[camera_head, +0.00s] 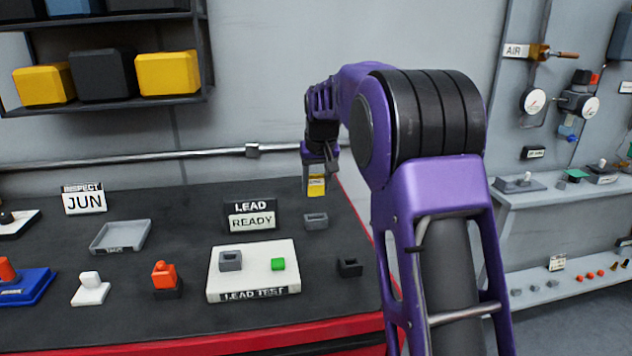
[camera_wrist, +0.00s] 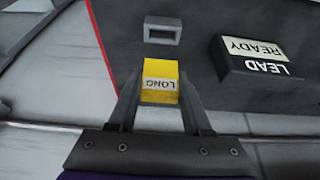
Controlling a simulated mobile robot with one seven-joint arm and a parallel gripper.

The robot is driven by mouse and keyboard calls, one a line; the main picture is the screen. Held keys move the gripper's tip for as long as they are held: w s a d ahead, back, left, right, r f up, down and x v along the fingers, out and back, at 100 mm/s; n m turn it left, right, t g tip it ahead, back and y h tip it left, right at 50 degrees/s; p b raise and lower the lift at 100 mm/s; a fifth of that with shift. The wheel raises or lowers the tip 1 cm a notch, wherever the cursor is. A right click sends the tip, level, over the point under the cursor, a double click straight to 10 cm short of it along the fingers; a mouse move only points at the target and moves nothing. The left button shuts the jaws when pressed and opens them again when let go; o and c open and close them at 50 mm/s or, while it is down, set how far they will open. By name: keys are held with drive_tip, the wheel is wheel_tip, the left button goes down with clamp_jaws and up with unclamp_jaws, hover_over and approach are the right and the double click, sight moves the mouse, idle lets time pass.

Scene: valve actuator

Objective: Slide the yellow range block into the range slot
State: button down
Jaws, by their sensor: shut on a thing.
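My gripper (camera_head: 317,176) is shut on the yellow range block (camera_head: 316,187) and holds it in the air over the back right of the bench. A small grey holder with a rectangular opening (camera_head: 315,221) stands on the bench below the block. It also shows in the wrist view (camera_wrist: 163,34), past the block and apart from it. No label is readable on this holder, so I cannot confirm it is the range slot.
The LEAD READY sign (camera_head: 250,215) stands beside the grey holder. The white LEAD TEST board (camera_head: 236,285) and a black holder (camera_head: 349,267) are nearer the front. A grey tray (camera_head: 120,237) lies left. A wall pipe (camera_head: 220,152) runs behind the bench.

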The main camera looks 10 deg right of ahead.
drive_tip(key=b, duration=0.3)
hover_over(316, 215)
drive_tip(key=shift+s+a+f, duration=0.1)
drive_tip(key=shift+s+f, duration=0.15)
drive_tip(key=shift+f, duration=1.05)
drive_tip(key=shift+s+f, duration=0.2)
drive_tip(key=shift+f, duration=1.05)
drive_tip(key=shift+f, duration=1.05)
drive_tip(key=shift+c, duration=1.8)
unclamp_jaws()
drive_tip(key=shift+o, duration=0.5)
drive_tip(key=shift+s, duration=0.1)
drive_tip(key=p+v, duration=0.1)
drive_tip(key=v, duration=1.6)
drive_tip(key=shift+a+r, duration=0.15)
drive_tip(key=shift+r, duration=0.25)
